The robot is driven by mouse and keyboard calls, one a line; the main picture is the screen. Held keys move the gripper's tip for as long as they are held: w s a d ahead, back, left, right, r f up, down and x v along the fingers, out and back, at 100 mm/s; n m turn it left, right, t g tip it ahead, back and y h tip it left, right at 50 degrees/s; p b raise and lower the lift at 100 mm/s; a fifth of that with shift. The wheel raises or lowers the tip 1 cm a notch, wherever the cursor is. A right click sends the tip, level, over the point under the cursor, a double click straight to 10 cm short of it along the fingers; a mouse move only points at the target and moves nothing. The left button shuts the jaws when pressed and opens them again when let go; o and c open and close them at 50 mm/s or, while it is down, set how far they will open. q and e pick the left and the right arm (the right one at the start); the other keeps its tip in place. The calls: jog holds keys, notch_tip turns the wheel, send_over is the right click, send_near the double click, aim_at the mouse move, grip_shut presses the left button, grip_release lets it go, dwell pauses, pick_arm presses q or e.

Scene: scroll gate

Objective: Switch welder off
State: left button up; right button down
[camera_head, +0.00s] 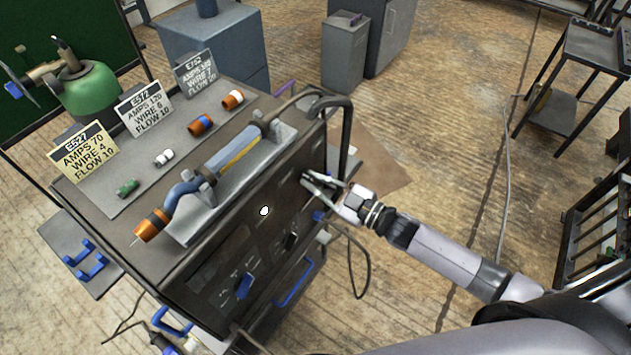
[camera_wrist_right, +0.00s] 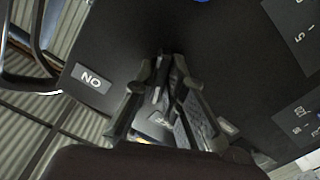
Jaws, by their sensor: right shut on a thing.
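The welder (camera_head: 228,255) is a dark box on a cart, its front panel facing the lower right. A small white light (camera_head: 264,210) shows on the panel. My right gripper (camera_head: 309,181) reaches the panel's right end from the right. In the right wrist view, my right gripper (camera_wrist_right: 167,85) is shut on a small dark switch (camera_wrist_right: 160,93) on the black panel. An ON label (camera_wrist_right: 91,78) sits left of the fingers, and another label between them is mostly hidden. The switch's exact position is hard to tell. My left gripper is not in view.
A torch (camera_head: 215,165) lies in a cradle on the welder's top, beside coloured nozzles and setting cards (camera_head: 144,106). A black bar handle (camera_head: 346,125) stands close to my right gripper. A blue-marked knob (camera_head: 243,286) is lower left on the panel. Floor to the right is largely clear.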

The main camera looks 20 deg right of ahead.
jog(key=shift+n, duration=1.3)
jog(key=c, duration=1.7)
grip_release()
jog(key=shift+o, duration=0.2)
jog(key=shift+s+d, duration=0.1)
jog(key=v, duration=1.1)
jog(key=shift+s+d, duration=0.25)
jog(key=shift+s, duration=0.05)
